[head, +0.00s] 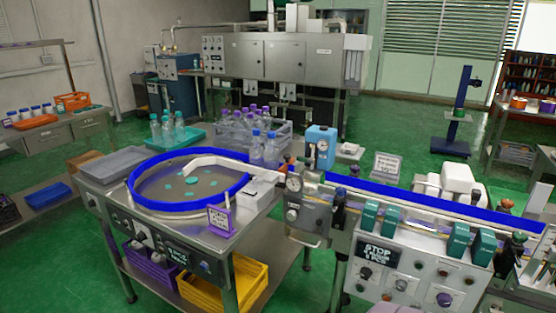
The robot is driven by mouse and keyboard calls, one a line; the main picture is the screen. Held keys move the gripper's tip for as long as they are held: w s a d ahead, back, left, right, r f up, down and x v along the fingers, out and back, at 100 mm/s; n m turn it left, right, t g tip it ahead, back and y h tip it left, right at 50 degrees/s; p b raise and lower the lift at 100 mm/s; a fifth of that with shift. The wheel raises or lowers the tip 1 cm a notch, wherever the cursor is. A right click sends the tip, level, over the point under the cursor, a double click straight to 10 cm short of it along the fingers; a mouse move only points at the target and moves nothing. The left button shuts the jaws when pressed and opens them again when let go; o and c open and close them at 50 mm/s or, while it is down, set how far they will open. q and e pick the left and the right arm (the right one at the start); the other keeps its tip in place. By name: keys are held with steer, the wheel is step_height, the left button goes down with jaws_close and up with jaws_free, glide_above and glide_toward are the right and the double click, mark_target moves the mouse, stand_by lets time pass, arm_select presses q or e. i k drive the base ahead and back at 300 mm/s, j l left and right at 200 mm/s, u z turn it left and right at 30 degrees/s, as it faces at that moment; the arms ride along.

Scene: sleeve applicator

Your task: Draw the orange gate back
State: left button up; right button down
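A small orange-brown part (287,166) shows at the junction between the round blue-rimmed turntable (188,205) and the straight blue-railed conveyor (430,213). It is partly hidden by the dial gauge and metal fittings (294,183) beside it. It may be the orange gate, but it is too small to tell its shape or position. Several teal caps or discs (191,181) lie on the turntable, with a pale guide arm (215,163) across its far side. Neither of my grippers can be made out in the head view.
A control panel (408,285) with a STOP sign and several teal blocks stands along the conveyor front. Clear bottles with blue and purple caps (256,145) and a light-blue box (321,146) stand behind. A grey tray (114,163) is at left. Green floor surrounds the bench.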

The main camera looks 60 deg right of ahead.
mark_target(283, 169)
steer(key=z, duration=1.8)
